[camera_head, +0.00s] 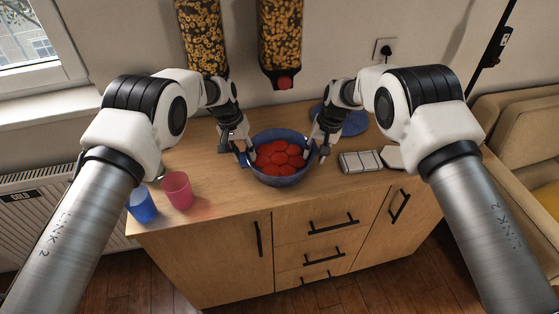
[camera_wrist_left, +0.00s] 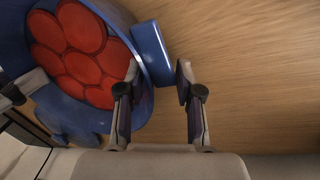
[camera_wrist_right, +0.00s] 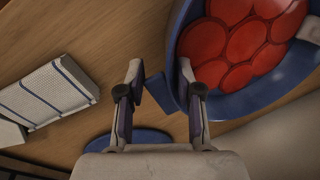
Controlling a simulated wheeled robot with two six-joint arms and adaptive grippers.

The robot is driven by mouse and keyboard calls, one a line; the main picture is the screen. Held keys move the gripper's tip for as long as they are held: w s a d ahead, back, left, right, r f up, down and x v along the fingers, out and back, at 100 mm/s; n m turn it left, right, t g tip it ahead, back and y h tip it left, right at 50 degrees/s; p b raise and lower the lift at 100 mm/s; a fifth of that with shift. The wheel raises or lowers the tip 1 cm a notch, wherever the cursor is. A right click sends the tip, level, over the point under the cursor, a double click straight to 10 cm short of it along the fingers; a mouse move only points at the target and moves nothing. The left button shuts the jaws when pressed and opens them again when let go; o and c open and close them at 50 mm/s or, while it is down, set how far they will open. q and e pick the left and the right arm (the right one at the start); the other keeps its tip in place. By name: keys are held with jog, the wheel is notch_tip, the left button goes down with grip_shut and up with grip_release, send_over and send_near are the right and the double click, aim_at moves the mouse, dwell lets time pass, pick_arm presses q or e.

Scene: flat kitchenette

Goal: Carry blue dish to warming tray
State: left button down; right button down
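The blue dish (camera_head: 281,178) stands upright on the wooden counter, filled with several red round pieces (camera_head: 280,158). It has a flat blue handle on each side. My left gripper (camera_head: 237,150) is at the left handle (camera_wrist_left: 153,52), with its fingers (camera_wrist_left: 157,88) apart on either side. My right gripper (camera_head: 322,148) is at the right handle (camera_wrist_right: 162,92), with its fingers (camera_wrist_right: 160,88) apart around it. Whether either gripper's pads touch the handle is hard to tell. I cannot tell any thing here for certain as the warming tray.
A blue round plate-like thing (camera_head: 354,123) is behind my right gripper. A pink cup (camera_head: 178,190) and blue cup (camera_head: 142,206) stand at the left front edge. Cereal dispensers (camera_head: 203,38) hang behind.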

pick_arm(q)
jog(key=shift+d, duration=0.1)
pick_arm(e)
jog(key=shift+r, duration=0.1)
